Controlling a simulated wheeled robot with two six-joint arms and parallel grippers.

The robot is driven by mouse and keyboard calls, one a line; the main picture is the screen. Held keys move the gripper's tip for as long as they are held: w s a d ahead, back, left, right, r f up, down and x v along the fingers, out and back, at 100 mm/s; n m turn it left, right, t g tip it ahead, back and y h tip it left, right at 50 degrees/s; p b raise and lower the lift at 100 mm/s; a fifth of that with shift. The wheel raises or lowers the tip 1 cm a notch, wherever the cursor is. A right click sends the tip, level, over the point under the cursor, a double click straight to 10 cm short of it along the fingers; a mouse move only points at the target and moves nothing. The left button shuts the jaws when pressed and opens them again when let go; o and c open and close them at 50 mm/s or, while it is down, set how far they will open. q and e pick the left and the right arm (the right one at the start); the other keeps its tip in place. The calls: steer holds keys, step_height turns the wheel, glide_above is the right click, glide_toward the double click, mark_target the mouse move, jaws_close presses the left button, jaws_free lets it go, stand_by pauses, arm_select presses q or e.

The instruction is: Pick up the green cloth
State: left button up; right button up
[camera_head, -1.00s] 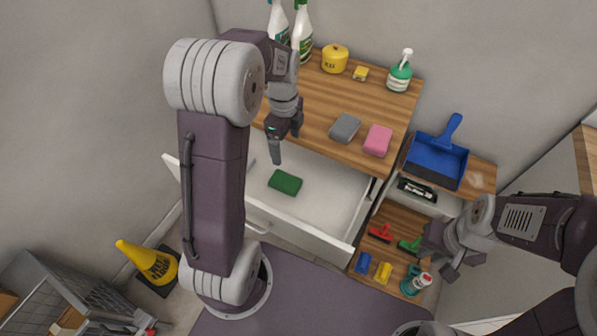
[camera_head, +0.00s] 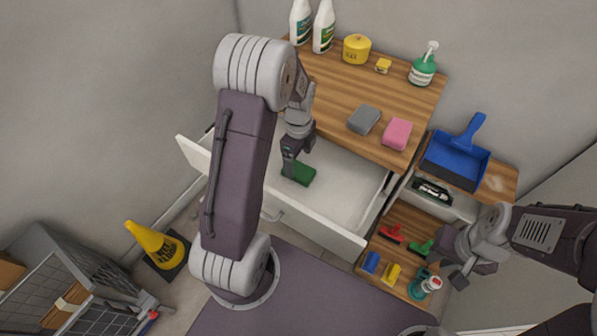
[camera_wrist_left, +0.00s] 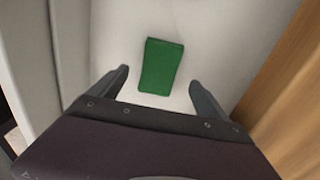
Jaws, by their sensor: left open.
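The green cloth (camera_head: 301,174) is a small dark green rectangle lying flat in the open white drawer (camera_head: 338,201). My left gripper (camera_head: 289,172) reaches down into the drawer at the cloth's left edge in the head view. In the left wrist view the cloth (camera_wrist_left: 162,67) lies ahead of and between the two spread fingers (camera_wrist_left: 160,88), with white drawer floor on both sides. The left gripper is open and holds nothing. My right gripper (camera_head: 463,277) hangs over the lower shelf at the right; its finger gap is too unclear to read.
The wooden counter (camera_head: 330,95) above the drawer holds a grey sponge (camera_head: 364,119), a pink sponge (camera_head: 397,133) and several bottles. A blue dustpan (camera_head: 456,158) lies at the right. A yellow cone (camera_head: 155,245) and wire crate (camera_head: 62,285) stand at lower left.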

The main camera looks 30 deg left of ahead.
mark_target(298, 169)
arm_select(q)
step_height(298, 169, down, 5)
steer(key=shift+r+b, duration=0.2)
steer(key=shift+b, duration=0.25)
steer(key=shift+c, duration=0.4)
steer(key=c, duration=1.4)
steer(key=shift+o, duration=0.2)
steer(key=shift+r, duration=0.2)
steer(key=shift+r, duration=0.35)
step_height(298, 169, up, 3)
steer(key=shift+p, duration=0.6)
steer(key=s+d+r+p, duration=0.1)
steer(key=s+d+r, duration=0.1)
steer(key=d+r, duration=0.5)
steer(key=d, duration=0.4)
steer(key=shift+d+p, duration=0.25)
steer(key=shift+p, duration=0.05)
